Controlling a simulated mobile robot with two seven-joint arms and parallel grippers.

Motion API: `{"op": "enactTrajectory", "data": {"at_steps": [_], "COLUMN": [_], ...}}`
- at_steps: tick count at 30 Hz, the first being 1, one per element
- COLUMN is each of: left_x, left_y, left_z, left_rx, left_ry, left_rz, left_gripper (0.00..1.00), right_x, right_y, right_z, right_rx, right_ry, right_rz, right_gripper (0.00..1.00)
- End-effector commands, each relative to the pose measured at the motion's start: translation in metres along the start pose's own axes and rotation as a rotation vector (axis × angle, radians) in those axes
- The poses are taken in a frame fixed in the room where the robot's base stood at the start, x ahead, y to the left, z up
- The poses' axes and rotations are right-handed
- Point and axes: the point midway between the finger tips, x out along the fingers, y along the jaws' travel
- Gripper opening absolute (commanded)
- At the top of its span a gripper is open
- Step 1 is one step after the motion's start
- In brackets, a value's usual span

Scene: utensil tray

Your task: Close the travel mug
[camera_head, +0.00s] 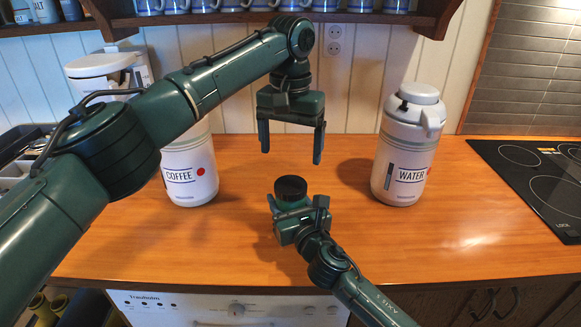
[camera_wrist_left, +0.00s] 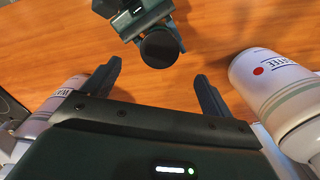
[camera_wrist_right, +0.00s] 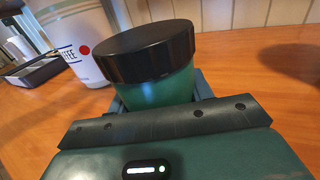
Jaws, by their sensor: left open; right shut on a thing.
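The travel mug (camera_head: 292,197) is green with a black lid on top and stands upright at the middle of the wooden counter. In the right wrist view the black lid (camera_wrist_right: 145,50) sits on the green body (camera_wrist_right: 160,90). My right gripper (camera_head: 290,212) is shut around the mug's body. My left gripper (camera_head: 291,150) is open and empty, above and behind the mug, fingers pointing down. In the left wrist view the lid (camera_wrist_left: 160,48) shows beyond the open fingers. I cannot tell how tightly the lid is seated.
A white coffee flask (camera_head: 190,170) stands left of the mug, partly behind my left arm. A white water flask (camera_head: 408,150) stands to the right. A black cooktop (camera_head: 535,180) is at the far right. Mugs line a shelf (camera_head: 250,17) above.

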Motion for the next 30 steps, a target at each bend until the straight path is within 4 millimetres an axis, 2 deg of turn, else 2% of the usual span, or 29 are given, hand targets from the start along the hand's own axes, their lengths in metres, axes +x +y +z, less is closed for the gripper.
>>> {"op": "enactTrajectory", "data": {"at_steps": [3,6,10,18,19,27,30], "left_x": [-0.021,-0.032,-0.039,-0.04,-0.04,-0.039,-0.039], "left_y": [0.001,0.0,0.0,0.0,0.0,0.0,0.0], "left_z": [0.0,0.0,0.0,0.0,0.0,0.0,0.0], "left_rx": [0.0,-0.001,0.0,0.001,0.001,0.0,0.0], "left_ry": [0.002,0.001,0.0,-0.001,0.0,0.0,0.0], "left_rz": [0.0,-0.001,0.0,-0.001,-0.001,-0.001,-0.001], "left_gripper": [0.86,0.86,0.86,0.86,0.86,0.86,0.86], "right_x": [0.0,0.0,0.0,0.0,0.0,0.0,0.0], "right_y": [0.0,0.0,0.0,0.0,0.0,0.0,0.0], "right_z": [0.0,0.0,0.0,0.0,0.0,0.0,0.0], "right_rx": [0.0,0.0,0.0,0.0,0.0,0.0,0.0], "right_ry": [0.0,0.0,0.0,0.0,0.0,0.0,0.0], "right_rz": [0.0,0.0,0.0,0.0,0.0,0.0,0.0], "right_gripper": [0.0,0.0,0.0,0.0,0.52,0.74,0.76]}}
